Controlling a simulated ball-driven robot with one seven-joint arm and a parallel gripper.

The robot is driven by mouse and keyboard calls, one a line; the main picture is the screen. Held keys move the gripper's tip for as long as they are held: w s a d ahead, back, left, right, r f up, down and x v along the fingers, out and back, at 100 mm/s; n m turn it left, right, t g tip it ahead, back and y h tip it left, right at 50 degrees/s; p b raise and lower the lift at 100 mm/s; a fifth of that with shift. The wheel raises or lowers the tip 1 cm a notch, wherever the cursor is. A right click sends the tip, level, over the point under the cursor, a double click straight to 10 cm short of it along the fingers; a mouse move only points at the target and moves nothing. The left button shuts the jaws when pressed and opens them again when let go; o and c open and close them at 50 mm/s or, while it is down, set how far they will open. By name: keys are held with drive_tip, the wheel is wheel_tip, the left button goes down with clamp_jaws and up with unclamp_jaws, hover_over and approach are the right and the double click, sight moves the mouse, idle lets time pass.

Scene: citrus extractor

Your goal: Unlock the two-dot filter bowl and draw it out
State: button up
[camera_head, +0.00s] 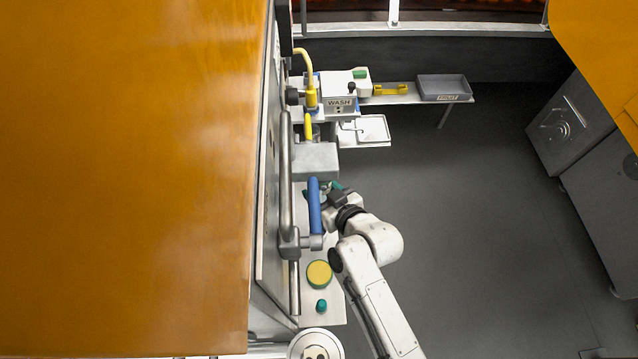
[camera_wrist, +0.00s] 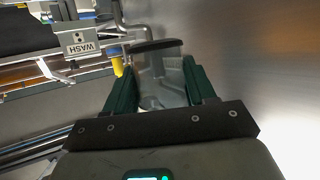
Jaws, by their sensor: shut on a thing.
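My gripper (camera_head: 322,192) is beside the blue lever handle (camera_head: 315,207) in the head view, at the front of the extractor, partly hidden by the handle. In the wrist view, my gripper's green fingers (camera_wrist: 160,92) are shut on a grey, see-through-looking bowl-like piece (camera_wrist: 160,72) with a dark top rim. It stands between the fingers, slightly tilted in the picture. No dots show on it, so I cannot tell which filter bowl it is. Its lock is not clear, and the piece is hidden in the head view.
The WASH unit (camera_head: 341,107) with two dots on its label stands farther back, by a wire-framed shelf (camera_head: 375,130) and a grey tray (camera_head: 444,86). A yellow-topped green round piece (camera_head: 319,273) and a green knob (camera_head: 321,306) are nearer. Open floor lies right.

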clamp_jaws()
